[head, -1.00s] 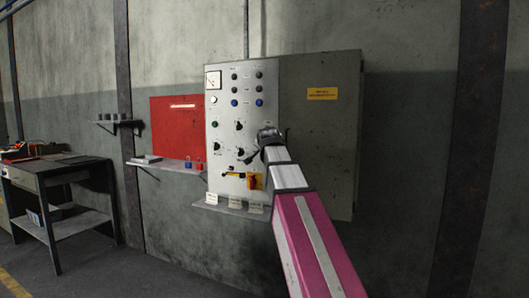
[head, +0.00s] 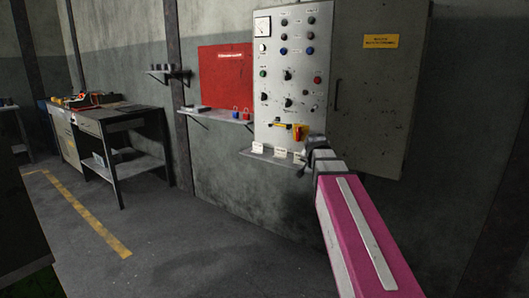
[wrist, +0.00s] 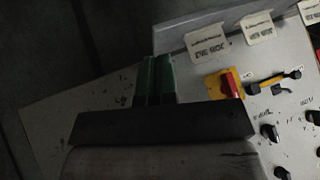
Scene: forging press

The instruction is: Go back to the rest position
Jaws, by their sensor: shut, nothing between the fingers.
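My gripper (head: 309,154) shows dark and small at the end of my pink arm in the head view, overlapping the lower right edge of the grey control panel (head: 265,95). In the wrist view its two green fingers (wrist: 156,75) are together with nothing between them. They are over the lower part of the panel, left of the red and yellow switch (wrist: 224,86). I cannot tell how far the fingers are from the panel. The switch also shows in the head view (head: 299,132), just above my gripper.
A small shelf (head: 246,153) with white cards (head: 258,148) juts out below the panel. A wall shelf (head: 211,117) holds red and blue padlocks under a red board (head: 224,82). A workbench (head: 128,117) stands left. The floor between is clear.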

